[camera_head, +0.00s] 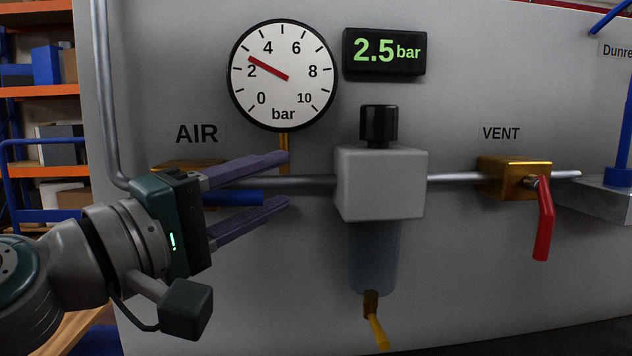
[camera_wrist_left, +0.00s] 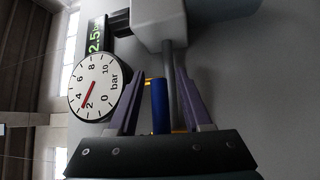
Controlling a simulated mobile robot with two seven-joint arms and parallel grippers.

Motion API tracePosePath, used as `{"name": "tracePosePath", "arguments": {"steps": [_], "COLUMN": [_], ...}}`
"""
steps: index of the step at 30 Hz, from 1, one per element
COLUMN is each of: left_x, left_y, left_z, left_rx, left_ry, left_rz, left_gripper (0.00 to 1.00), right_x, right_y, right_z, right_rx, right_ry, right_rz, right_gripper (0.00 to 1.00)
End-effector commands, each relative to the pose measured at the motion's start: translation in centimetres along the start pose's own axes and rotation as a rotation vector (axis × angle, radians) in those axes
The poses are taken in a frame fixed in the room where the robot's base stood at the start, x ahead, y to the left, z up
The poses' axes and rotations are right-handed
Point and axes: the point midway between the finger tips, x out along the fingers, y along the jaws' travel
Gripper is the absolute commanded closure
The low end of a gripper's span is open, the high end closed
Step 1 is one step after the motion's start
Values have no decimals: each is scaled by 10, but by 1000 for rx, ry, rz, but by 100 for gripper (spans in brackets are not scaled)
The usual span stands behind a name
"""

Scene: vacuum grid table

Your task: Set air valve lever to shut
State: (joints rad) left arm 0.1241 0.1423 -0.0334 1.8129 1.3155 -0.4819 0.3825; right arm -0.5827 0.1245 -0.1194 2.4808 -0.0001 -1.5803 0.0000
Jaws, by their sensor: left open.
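The blue air valve lever (camera_head: 235,198) lies horizontally along the grey pipe, in line with it. Its brass valve body (camera_head: 185,165) under the AIR label is mostly hidden behind my left gripper. My left gripper (camera_head: 283,181) is open, with one purple finger above the lever and one below it. In the left wrist view the blue lever (camera_wrist_left: 160,106) stands between the two spread fingers, with a gap visible on each side. My right gripper is in neither view.
A dial gauge (camera_head: 283,76) points a little above 2, and the display (camera_head: 385,52) reads 2.5 bar. A filter block (camera_head: 380,183) stands right of my fingertips. The vent valve's red lever (camera_head: 544,220) hangs down farther right. Shelves (camera_head: 40,90) stand at left.

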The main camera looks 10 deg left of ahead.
Motion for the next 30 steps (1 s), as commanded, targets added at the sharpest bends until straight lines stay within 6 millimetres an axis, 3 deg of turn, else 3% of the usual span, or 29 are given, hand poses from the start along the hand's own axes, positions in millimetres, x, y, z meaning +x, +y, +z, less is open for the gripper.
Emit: {"name": "tracePosePath", "arguments": {"steps": [4,17,30], "left_x": [0,-1,-1], "left_y": [0,0,0], "left_z": [0,0,0], "left_rx": [0,0,0], "left_ry": [0,0,0], "left_rz": [0,0,0], "left_gripper": [52,100,100], "right_x": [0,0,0], "right_y": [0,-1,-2], "right_z": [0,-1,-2], "right_rx": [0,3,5], "right_ry": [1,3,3], "right_rz": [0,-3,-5], "right_gripper": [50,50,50]}}
